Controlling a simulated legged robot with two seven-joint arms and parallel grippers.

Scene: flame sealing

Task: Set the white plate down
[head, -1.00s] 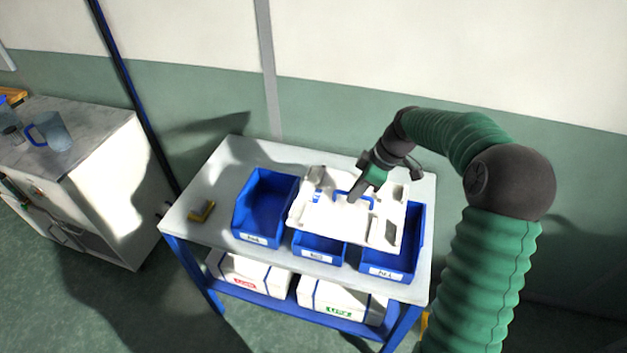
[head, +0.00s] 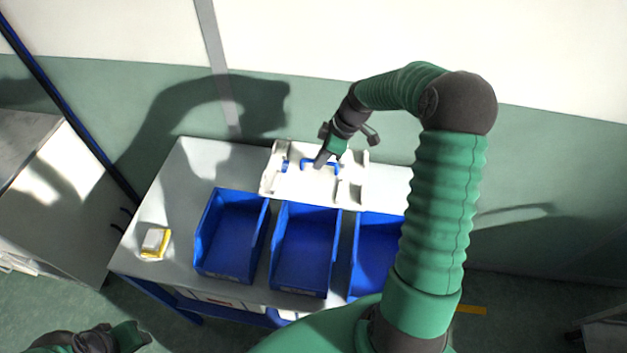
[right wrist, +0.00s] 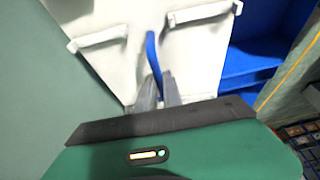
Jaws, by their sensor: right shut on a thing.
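The white plate (head: 314,188) is at the back of the table, behind the blue bins, in the head view. It has raised white edges and blue handles. My right gripper (head: 320,162) is shut on the plate's blue handle (right wrist: 152,52), and the right wrist view shows the plate's white face (right wrist: 195,55) beyond the fingers. I cannot tell whether the plate touches the table top. A part of my left arm (head: 105,338) shows at the lower left of the head view, but its fingers are not clear.
Blue bins stand in a row on the table (head: 165,195): left (head: 230,235), middle (head: 305,250) and right (head: 378,255). A small yellow and white block (head: 155,242) lies at the table's left. A wall rises close behind the table. The left table top is mostly clear.

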